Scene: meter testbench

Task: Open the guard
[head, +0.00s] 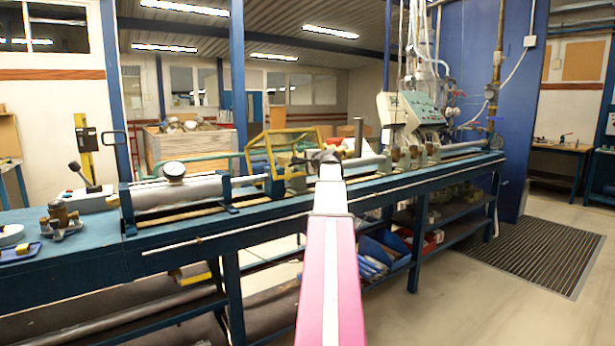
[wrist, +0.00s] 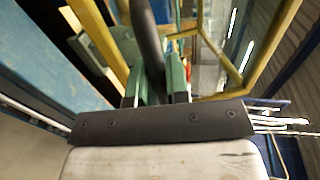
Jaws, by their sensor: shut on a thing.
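The guard (head: 290,131) is a yellow frame with clear panes, standing over the middle of the bench. Its yellow bars also show in the wrist view (wrist: 222,58). My gripper (head: 326,156) is at the guard's lower right end in the head view, at the end of my outstretched arm. In the wrist view, my gripper (wrist: 152,92) is shut around a dark bar (wrist: 148,38) beside the yellow frame. This bar looks like part of the guard, but its join is not clear. The head view hides the grip behind the gripper.
The long blue bench (head: 175,243) runs across the view. A grey cylinder (head: 178,193) with a gauge lies left of the guard. A control box (head: 410,108) stands behind the bench at right. Blue bins (head: 385,250) sit below.

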